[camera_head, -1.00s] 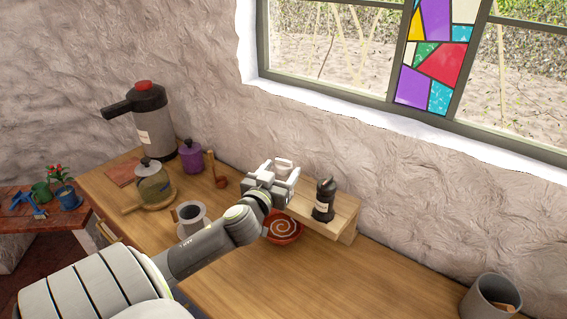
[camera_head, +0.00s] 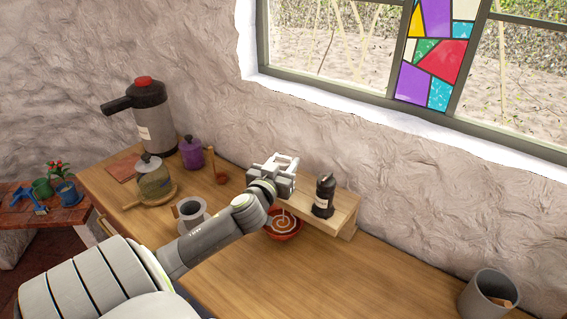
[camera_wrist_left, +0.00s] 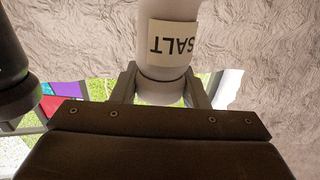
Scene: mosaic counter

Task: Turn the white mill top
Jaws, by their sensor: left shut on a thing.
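The white mill (camera_wrist_left: 172,55) fills the upper middle of the left wrist view, with an upside-down SALT label on its body. Its rounded top (camera_wrist_left: 165,92) sits between the two fingers of my left gripper (camera_wrist_left: 163,88), which is shut on it. In the head view my left gripper (camera_head: 285,163) is at the left end of the small wooden shelf (camera_head: 342,217), and it hides most or all of the white mill. My right gripper is in neither view.
A black mill (camera_head: 324,196) stands on the shelf just right of my left gripper, and shows at the left of the wrist view (camera_wrist_left: 14,85). A red bowl (camera_head: 284,236) is below the shelf. A grey mug (camera_head: 192,212) stands left of my forearm.

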